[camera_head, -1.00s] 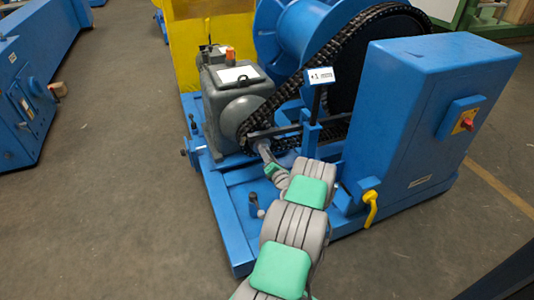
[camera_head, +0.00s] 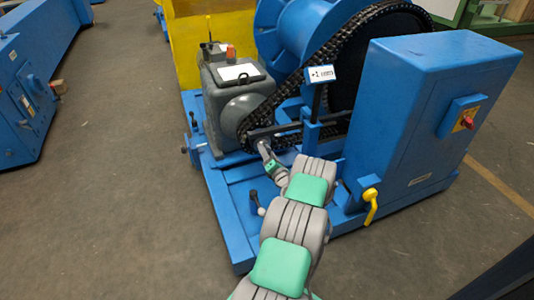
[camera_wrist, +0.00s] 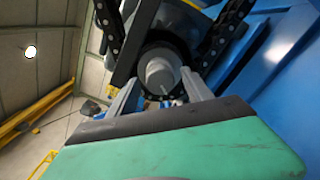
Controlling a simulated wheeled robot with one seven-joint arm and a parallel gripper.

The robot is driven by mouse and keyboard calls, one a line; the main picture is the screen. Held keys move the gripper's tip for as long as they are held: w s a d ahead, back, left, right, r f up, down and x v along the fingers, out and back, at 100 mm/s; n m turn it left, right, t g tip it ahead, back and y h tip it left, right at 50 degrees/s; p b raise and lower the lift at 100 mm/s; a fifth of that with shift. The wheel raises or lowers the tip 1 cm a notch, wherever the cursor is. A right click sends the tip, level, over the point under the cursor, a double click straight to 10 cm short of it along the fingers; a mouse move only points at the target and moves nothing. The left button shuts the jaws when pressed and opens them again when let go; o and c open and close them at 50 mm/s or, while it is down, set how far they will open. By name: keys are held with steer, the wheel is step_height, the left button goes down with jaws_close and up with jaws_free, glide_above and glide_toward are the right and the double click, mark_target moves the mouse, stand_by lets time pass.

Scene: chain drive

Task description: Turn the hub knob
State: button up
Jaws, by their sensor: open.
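The hub knob (camera_wrist: 160,72) is a grey round boss at the middle of the small chain wheel, seen in the wrist view. My gripper (camera_wrist: 160,90) is open, with one finger on each side of the knob in that picture. I cannot tell whether the fingers touch it. In the head view my gripper (camera_head: 263,147) is at the lower chain wheel, and the knob is hidden behind it. The black chain (camera_head: 318,62) runs from this wheel up to the large wheel.
A grey gearbox (camera_head: 225,95) stands left of the chain wheel. A blue post with a "+1" sign (camera_head: 321,75) and a blue cabinet (camera_head: 425,110) with a red switch stand to the right. A yellow handle (camera_head: 371,206) sticks out low on the cabinet.

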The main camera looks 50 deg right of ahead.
steer(key=p+v, duration=0.2)
steer(key=v, duration=0.5)
steer(key=shift+s+a, duration=0.2)
steer(key=shift+s, duration=0.15)
steer(key=shift+f, duration=0.1)
